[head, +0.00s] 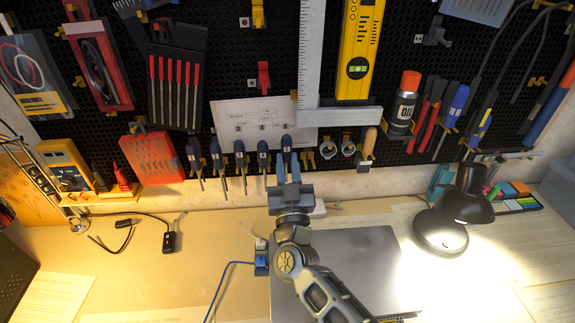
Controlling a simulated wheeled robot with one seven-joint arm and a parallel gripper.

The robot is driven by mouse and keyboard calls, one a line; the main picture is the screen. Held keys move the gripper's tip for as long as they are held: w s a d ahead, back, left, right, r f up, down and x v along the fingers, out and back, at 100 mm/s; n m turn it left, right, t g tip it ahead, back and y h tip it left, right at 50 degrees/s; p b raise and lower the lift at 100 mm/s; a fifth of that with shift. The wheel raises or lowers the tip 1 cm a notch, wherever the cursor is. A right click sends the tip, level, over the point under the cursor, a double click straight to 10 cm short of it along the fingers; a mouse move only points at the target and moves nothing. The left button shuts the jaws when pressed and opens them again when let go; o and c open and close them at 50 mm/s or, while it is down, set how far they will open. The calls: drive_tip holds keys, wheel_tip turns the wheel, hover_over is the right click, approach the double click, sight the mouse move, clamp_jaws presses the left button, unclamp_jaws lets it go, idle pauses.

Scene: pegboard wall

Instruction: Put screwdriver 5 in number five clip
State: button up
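Several dark blue-handled screwdrivers hang in a row low on the black pegboard, such as the leftmost one (194,150) and the one second from the right (263,155). The rightmost screwdriver (287,146) has its handle showing directly above my gripper. Its shaft is hidden by the gripper, and its number is too small to read. My gripper (289,165) points up at the board, with its fingers overlapping the lower end of that screwdriver. I cannot tell whether they are closed on it. Clip numbers are not readable. Yellow clips (307,160) show just to the right.
A white labelled sheet (262,117) is behind the screwdriver row. A wooden-handled tool (368,145) and an oil can (404,100) hang to the right. A lamp (455,210) stands on the bench at right. A grey laptop-like panel (375,255) lies below my arm.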

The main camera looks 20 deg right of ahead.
drive_tip(key=o, duration=0.5)
drive_tip(key=shift+d+f, duration=0.3)
drive_tip(key=shift+f, duration=0.4)
drive_tip(key=s+a, duration=0.1)
drive_tip(key=s, duration=0.3)
drive_tip(key=s+a+b, duration=0.1)
drive_tip(key=s+a, duration=0.1)
drive_tip(key=s, duration=0.3)
drive_tip(key=s+a+b, duration=0.1)
drive_tip(key=s+a, duration=0.1)
drive_tip(key=s, duration=0.3)
drive_tip(key=shift+a+r, duration=0.1)
drive_tip(key=shift+a, duration=0.15)
drive_tip(key=shift+d, duration=0.1)
